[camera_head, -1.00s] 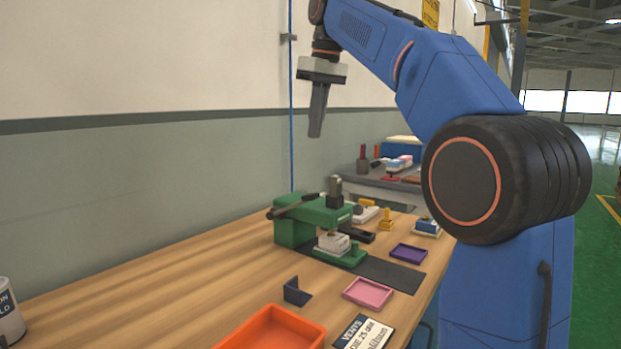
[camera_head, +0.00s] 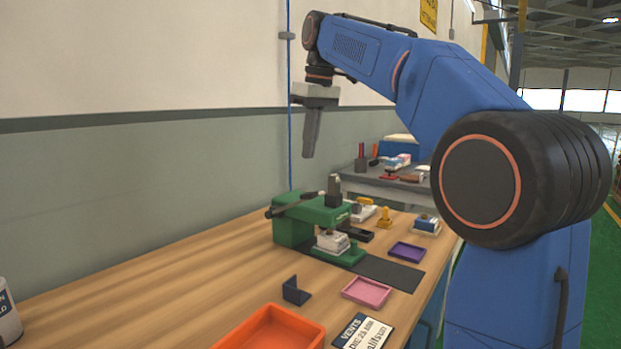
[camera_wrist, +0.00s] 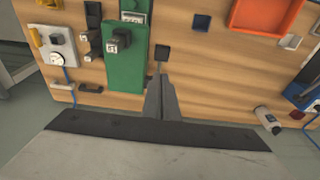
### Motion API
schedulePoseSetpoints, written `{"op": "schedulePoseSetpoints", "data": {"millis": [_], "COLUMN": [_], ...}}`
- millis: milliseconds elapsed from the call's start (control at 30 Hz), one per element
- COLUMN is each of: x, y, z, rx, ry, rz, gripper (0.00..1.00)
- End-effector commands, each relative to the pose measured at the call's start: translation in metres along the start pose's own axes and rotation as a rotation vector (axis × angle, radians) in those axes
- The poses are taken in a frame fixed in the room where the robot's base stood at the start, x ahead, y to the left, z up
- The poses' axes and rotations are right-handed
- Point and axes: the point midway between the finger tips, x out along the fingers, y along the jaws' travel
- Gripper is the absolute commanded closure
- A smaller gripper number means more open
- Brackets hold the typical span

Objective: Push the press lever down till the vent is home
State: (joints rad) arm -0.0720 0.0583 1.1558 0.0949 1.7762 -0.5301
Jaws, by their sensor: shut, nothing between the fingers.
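The green press (camera_head: 300,219) stands on the wooden bench in the head view. It also shows in the wrist view (camera_wrist: 124,70). Its dark lever (camera_head: 294,203) runs along the top to the left, slightly raised to the right; in the wrist view its black knob (camera_wrist: 162,52) shows just beyond my fingertips. A pale metal block (camera_head: 332,241) sits on the press base under the head; the vent itself is too small to make out. My gripper (camera_head: 308,156) is shut and empty, pointing down in the air above the press, apart from the lever. Its fingers also show in the wrist view (camera_wrist: 161,78).
An orange tray (camera_head: 235,341), a pink tray (camera_head: 367,282), a purple tray (camera_head: 407,243) and a dark blue angle bracket (camera_head: 296,293) lie on the bench. A sign card (camera_head: 362,331) lies near the front edge. The wall is close behind. Bench left of the press is clear.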

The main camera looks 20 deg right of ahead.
Motion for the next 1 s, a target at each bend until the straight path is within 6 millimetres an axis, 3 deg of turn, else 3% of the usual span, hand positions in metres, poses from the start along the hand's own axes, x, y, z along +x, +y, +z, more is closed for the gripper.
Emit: {"op": "schedulePoseSetpoints", "data": {"millis": [233,500,1000], "x": [0.044,0.071,0.078], "y": [-0.001,0.0,0.0], "z": [0.001,0.015,0.017], "rx": [0.0,0.0,0.0], "ry": [-0.002,-0.001,0.001], "rz": [-0.001,-0.001,0.0], "gripper": [1.0,1.0,1.0]}}
